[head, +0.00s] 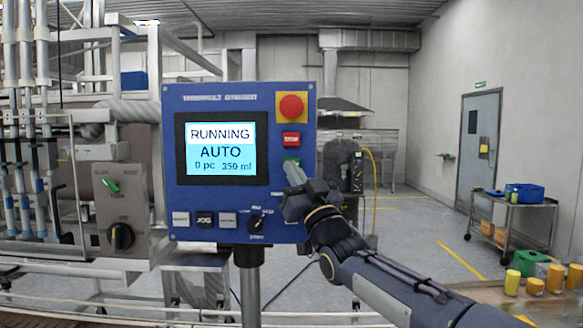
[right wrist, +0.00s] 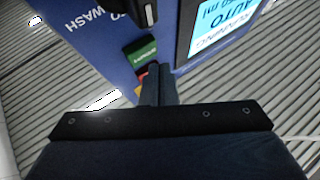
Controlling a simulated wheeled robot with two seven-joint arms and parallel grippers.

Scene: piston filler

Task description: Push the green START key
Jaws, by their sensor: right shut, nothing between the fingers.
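The blue control panel (head: 240,92) faces me. Its screen (head: 221,148) reads RUNNING, AUTO, 0 pc, 350 ml. The green START key (head: 291,162) is at the panel's right, below a red key (head: 291,139), and my fingertips hide its lower part. My right gripper (head: 294,174) is shut and empty, its tips at the key's lower edge. The right wrist view shows the green key (right wrist: 140,51) just beyond the shut fingers (right wrist: 157,80). I cannot tell whether the tips touch it. My left gripper is not in view.
A red mushroom button (head: 291,106) on a yellow plate sits above the keys. A row of keys including JOG (head: 204,219) and a black selector knob (head: 255,223) are lower on the panel. Filler machinery (head: 115,180) stands left. A cart (head: 512,220) stands at the right.

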